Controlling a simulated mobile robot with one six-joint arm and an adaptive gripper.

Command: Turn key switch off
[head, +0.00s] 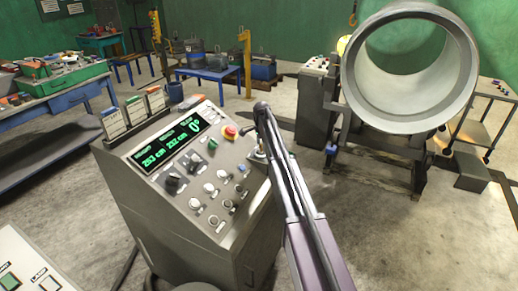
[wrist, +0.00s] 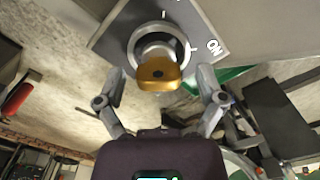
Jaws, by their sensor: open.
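The key switch shows in the wrist view as a round metal collar (wrist: 150,38) on a grey plate. A gold key (wrist: 158,74) sticks out of it, its broad head facing me. The plate has white tick marks and the word ON on the right. I cannot tell which mark the key points to. My gripper (wrist: 161,76) is open, with one finger on each side of the key and a gap on both sides. In the head view my arm reaches the right edge of the control console (head: 165,215), and the key switch is mostly hidden there.
The console carries a green display (head: 172,147), a red emergency button (head: 230,132), and several knobs. Card holders (head: 133,108) stand along its back edge. A large pipe (head: 408,70) on a stand is at the right. Blue workbenches (head: 60,90) stand at the left. Open floor lies between.

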